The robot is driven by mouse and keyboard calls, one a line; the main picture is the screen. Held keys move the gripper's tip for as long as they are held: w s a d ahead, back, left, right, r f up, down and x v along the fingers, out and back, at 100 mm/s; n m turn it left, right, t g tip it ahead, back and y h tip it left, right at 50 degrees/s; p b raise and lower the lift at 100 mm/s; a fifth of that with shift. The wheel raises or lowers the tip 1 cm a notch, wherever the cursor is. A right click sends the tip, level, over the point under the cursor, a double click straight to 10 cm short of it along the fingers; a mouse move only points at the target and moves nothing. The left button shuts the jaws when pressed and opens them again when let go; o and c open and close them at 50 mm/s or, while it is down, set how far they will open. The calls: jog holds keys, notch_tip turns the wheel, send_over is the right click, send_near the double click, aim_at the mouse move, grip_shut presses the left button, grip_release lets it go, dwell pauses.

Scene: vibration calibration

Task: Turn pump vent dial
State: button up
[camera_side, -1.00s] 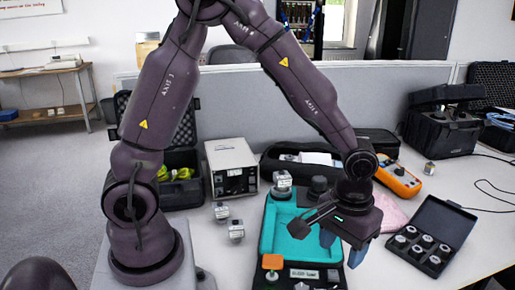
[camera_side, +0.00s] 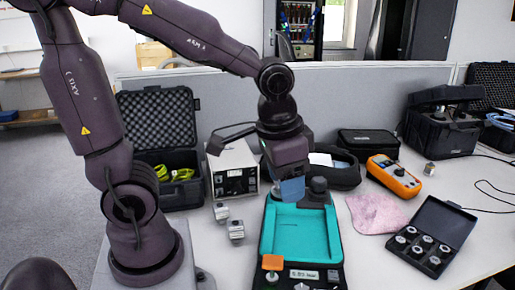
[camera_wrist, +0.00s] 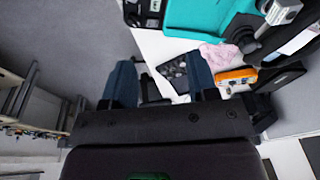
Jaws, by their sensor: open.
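The pump unit is a black base with a teal tray top (camera_side: 290,240). Its front panel (camera_side: 302,274) carries a label too small to read, an orange tab (camera_side: 272,262) and small silver parts. A black knob (camera_side: 319,186) stands at its back right. I cannot tell which part is the vent dial. My gripper (camera_side: 291,190), with blue fingers, hangs over the back of the unit, left of the black knob, and hides what is behind. In the wrist view my gripper (camera_wrist: 160,82) is open and empty, with the teal tray (camera_wrist: 192,14) at the top edge.
A white instrument box (camera_side: 232,170) and small silver blocks (camera_side: 236,230) are left of the unit. On the right are a pink cloth (camera_side: 377,213), an orange meter (camera_side: 393,178) and an open black case (camera_side: 431,240) of silver pieces. An open black case (camera_side: 160,150) stands back left.

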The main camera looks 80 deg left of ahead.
jog(key=s+a+r+t, duration=0.1)
jog(key=s+r+t, duration=0.2)
jog(key=s+r, duration=0.1)
jog(key=shift+s+a+r+h, duration=0.2)
jog(key=shift+a+r+h, duration=0.15)
jog(key=shift+r, duration=0.2)
jog(key=shift+s+r+t, duration=0.2)
jog(key=shift+r+t, duration=0.1)
jog(key=shift+r, duration=0.3)
dwell(0.9)
